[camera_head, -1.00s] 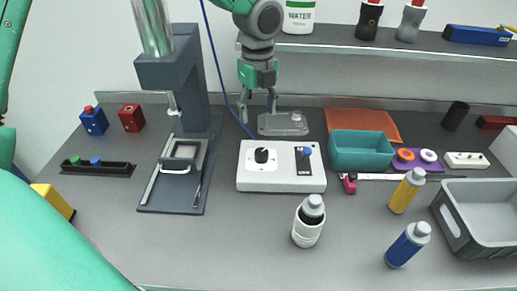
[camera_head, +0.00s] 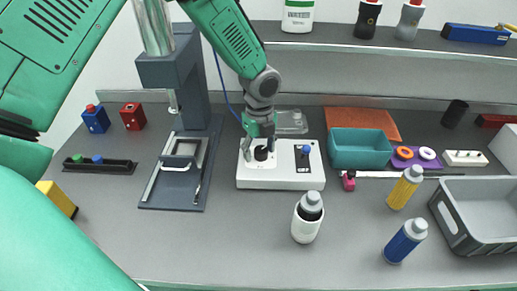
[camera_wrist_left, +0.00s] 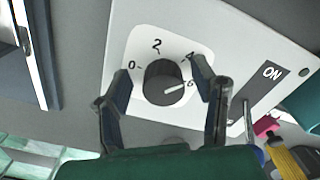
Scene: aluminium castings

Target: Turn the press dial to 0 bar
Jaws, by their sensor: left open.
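The press dial is a black round knob (camera_head: 261,154) on a white control box (camera_head: 285,184). In the left wrist view the knob (camera_wrist_left: 165,84) sits on a white scale plate marked 0, 2, 4 and 6, and its white pointer line is at the 6. My left gripper (camera_head: 258,149) is over the box at the knob. In the left wrist view its open fingers (camera_wrist_left: 160,70) stand on either side of the knob, with a gap visible on each side. My right gripper is not in view.
A blue-knobbed switch (camera_head: 307,149) stands on the box right of the dial. The dark press (camera_head: 172,75) stands left of it and a teal bin (camera_head: 361,163) right. A white bottle (camera_head: 307,229) stands in front. A clear part (camera_head: 292,122) lies behind.

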